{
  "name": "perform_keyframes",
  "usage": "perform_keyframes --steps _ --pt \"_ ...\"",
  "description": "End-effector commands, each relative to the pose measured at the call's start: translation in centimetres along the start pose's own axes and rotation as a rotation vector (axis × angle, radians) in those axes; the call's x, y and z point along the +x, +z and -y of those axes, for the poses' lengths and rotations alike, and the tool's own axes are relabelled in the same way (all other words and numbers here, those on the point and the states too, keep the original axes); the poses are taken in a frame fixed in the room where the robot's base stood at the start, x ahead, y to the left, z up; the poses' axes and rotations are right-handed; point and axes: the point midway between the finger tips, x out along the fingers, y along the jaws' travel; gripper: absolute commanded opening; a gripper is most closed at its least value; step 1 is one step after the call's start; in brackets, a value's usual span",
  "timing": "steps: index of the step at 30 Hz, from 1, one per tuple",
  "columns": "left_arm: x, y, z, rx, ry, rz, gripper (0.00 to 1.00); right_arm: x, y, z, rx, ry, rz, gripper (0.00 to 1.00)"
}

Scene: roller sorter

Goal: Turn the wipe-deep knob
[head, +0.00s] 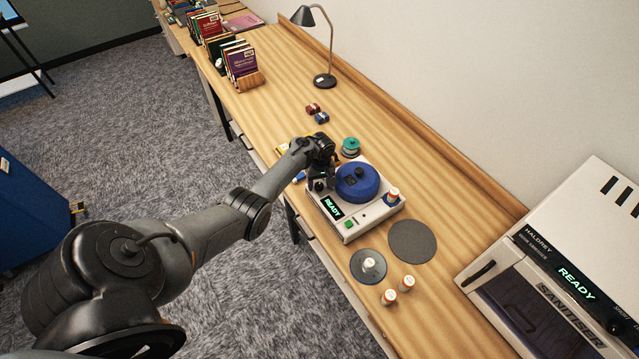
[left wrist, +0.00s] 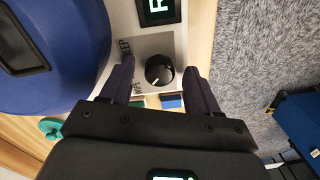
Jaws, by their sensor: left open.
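The wipe-deep knob (left wrist: 159,70) is a black round dial with a white pointer mark, on a silver plate lettered "DEEP" and partly hidden "WIPE". It sits on the front panel of a white machine (head: 372,223) with a blue round lid (head: 366,190). My left gripper (head: 320,184) is over the machine's left front corner. In the left wrist view my left gripper (left wrist: 160,66) is open, one finger on each side of the knob, with visible gaps between fingers and knob. In the head view the gripper largely covers the knob. My right gripper is not in view.
The machine's READY display (head: 333,207) and green button (head: 348,224) are beside the knob. A teal-topped spool (head: 351,146) stands behind. Small bottles (head: 406,284), a grey disc (head: 412,241) and a sanitiser (head: 545,290) are to the right.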

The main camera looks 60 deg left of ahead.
Motion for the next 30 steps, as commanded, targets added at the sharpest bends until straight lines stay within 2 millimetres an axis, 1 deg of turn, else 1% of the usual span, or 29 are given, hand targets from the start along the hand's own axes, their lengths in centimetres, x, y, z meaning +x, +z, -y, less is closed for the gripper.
perform_keyframes --steps 3,4,12,15,23,30 --pt "0.0 0.0 0.0 0.0 0.0 0.0 0.61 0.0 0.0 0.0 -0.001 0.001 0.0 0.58" --pt "0.0 0.0 0.0 0.0 0.0 0.0 0.59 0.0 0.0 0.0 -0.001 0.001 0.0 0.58" --pt "0.0 0.0 0.0 0.0 0.0 0.0 0.18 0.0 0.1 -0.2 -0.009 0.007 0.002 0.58" --pt "0.0 0.0 0.0 0.0 -0.001 0.001 0.05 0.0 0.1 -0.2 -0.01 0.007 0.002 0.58" --pt "-0.1 0.0 0.0 0.027 -0.002 0.0 0.05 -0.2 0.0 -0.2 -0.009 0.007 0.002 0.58" --pt "-0.3 0.0 0.0 0.144 -0.002 -0.004 0.05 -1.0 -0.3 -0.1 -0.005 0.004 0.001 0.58"
